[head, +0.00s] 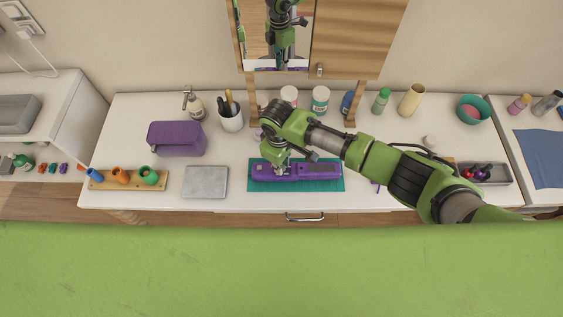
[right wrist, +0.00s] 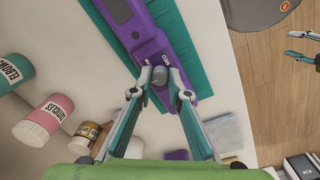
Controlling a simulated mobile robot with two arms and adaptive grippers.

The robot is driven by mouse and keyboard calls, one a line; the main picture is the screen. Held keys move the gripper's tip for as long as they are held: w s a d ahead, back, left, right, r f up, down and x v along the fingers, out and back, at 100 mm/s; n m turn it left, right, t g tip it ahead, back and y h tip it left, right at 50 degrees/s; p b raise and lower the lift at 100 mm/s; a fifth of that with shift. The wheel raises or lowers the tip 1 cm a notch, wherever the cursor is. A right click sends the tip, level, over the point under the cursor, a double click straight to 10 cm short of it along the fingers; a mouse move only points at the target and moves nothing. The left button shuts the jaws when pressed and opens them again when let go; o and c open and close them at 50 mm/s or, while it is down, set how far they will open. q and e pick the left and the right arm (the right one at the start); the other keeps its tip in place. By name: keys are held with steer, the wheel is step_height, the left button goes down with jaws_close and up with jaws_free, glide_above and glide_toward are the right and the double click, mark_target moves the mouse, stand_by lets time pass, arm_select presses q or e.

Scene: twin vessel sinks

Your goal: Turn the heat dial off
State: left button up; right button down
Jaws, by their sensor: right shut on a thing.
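A long purple device (head: 312,172) lies on a teal mat (head: 336,186) at the front middle of the white counter. In the right wrist view the purple device (right wrist: 150,37) carries a small grey dial (right wrist: 159,75) with white lettering beside it. My right gripper (right wrist: 160,78) is shut on the dial, one fingertip on each side. In the head view my right gripper (head: 282,169) reaches down to the device and covers the dial. My left gripper (right wrist: 290,45) shows at the right edge of the right wrist view, fingers apart and empty, away from the device.
A grey slab (head: 205,182) and a wooden stand (head: 128,180) with colored holders lie left of the mat. A purple case (head: 177,139) and a white cup (head: 231,118) stand behind. Jars line the back. A grey tray (head: 497,175) sits at right.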

stand_by(0.5)
steer(key=c, duration=1.9)
jaws_free()
steer(key=r, duration=1.2)
steer(key=shift+s+a, duration=0.2)
steer(key=shift+s, duration=0.05)
steer(key=shift+s, duration=0.1)
